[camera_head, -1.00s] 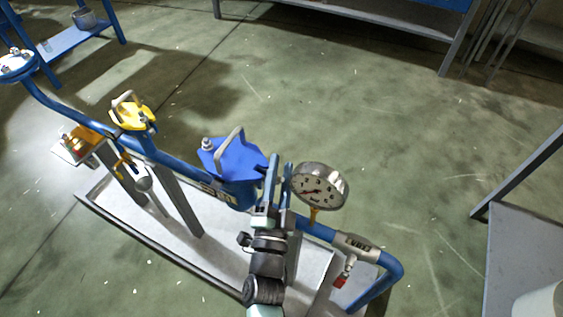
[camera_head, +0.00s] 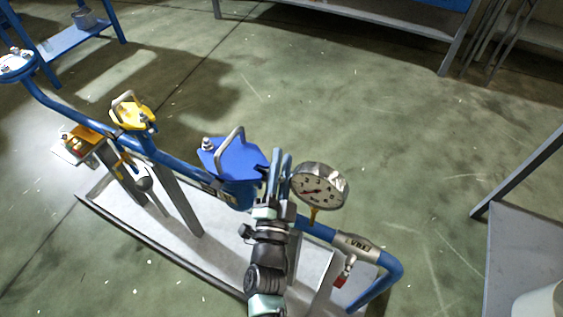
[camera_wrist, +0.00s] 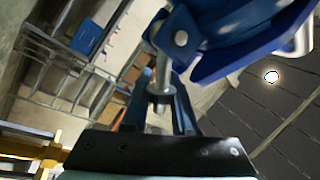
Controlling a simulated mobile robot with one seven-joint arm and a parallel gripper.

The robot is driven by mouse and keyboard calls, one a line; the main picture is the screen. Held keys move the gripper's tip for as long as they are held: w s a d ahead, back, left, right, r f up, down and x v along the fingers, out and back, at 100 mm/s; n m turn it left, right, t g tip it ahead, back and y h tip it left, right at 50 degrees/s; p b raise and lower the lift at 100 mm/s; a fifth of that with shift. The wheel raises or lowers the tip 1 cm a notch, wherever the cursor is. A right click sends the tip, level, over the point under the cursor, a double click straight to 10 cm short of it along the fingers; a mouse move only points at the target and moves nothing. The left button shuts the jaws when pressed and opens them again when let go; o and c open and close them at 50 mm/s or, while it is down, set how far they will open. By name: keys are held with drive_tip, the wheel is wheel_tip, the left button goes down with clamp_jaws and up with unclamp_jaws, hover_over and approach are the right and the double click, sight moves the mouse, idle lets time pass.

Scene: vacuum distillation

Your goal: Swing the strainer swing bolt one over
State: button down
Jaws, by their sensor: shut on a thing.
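The strainer (camera_head: 238,190) is a blue vessel on the pipe run, with a blue lid (camera_head: 232,160) and a grey handle on top. One swing bolt with a bright nut (camera_head: 207,144) shows at the lid's left edge. My gripper (camera_head: 280,158) is at the lid's right side, its blue fingers mostly in line with the view. In the wrist view my gripper (camera_wrist: 164,98) is shut on another swing bolt (camera_wrist: 162,70), a bright metal rod beside the blue lid edge (camera_wrist: 240,58). In the head view my fingers hide this bolt.
A round pressure gauge (camera_head: 320,186) stands close to the right of my fingers. A yellow valve top (camera_head: 133,114) is further left on the blue pipe. A grey tray (camera_head: 150,236) lies under the skid. The floor behind is open.

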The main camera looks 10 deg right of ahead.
drive_tip(key=f+m+h+b, duration=0.1)
drive_tip(key=m+b, duration=0.2)
drive_tip(key=d+f+m+h+b, duration=0.1)
drive_tip(key=m+h+b, duration=0.1)
drive_tip(key=m+b, duration=0.1)
drive_tip(key=s+f+m+h+b, duration=0.1)
drive_tip(key=m+b, duration=0.2)
drive_tip(key=shift+d+h, duration=0.15)
drive_tip(key=shift+h, duration=0.15)
drive_tip(key=shift+m, duration=0.4)
drive_tip(key=c, duration=0.9)
unclamp_jaws()
drive_tip(key=shift+c, duration=0.2)
